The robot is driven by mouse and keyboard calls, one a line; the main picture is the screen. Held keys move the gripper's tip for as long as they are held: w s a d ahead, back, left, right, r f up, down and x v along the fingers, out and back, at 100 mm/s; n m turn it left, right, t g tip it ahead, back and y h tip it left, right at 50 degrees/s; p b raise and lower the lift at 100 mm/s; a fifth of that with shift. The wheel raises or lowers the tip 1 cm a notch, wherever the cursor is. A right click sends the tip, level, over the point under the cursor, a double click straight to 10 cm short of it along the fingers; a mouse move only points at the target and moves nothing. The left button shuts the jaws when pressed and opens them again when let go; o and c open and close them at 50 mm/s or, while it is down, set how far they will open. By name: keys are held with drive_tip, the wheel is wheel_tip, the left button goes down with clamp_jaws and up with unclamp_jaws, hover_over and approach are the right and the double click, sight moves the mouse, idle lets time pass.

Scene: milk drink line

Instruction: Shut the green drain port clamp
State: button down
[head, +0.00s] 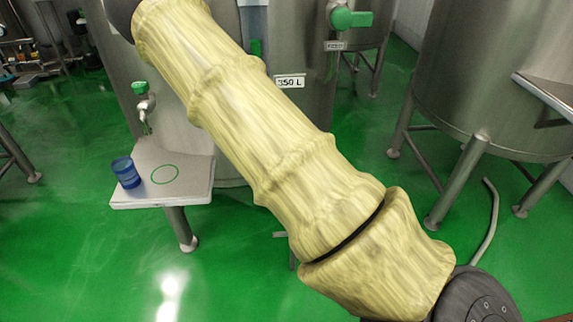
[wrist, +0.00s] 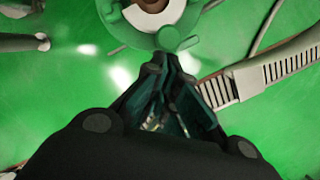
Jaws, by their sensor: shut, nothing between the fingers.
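In the wrist view, the green drain port clamp (wrist: 116,33) shows at the top edge as a green ring around a pale rim with a dark brown opening. The frame cuts off its far side. A round green knob (wrist: 168,38) sits on its near side. My gripper (wrist: 169,58) is shut and empty, its dark fingertips together just below this knob. I cannot tell whether they touch it. Whether the clamp is open or shut is unclear. In the head view, my arm crosses the middle, and neither this clamp nor my gripper can be made out.
In the wrist view, a grey slotted part (wrist: 275,72) lies right of the fingers. In the head view, a blue cup (head: 125,173) stands on a small shelf (head: 199,180) under a green-handled tap (head: 139,88). Steel tanks (head: 495,70) stand behind. Green floor is open at lower left.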

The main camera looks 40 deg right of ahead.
drive_tip(key=shift+s+d, duration=0.2)
drive_tip(key=shift+d, duration=0.3)
idle(0.4)
drive_tip(key=s+a+r+p, duration=0.1)
drive_tip(key=s+a+r, duration=0.1)
drive_tip(key=a+r, duration=0.4)
drive_tip(key=shift+r, duration=1.85)
drive_tip(key=shift+s, duration=0.1)
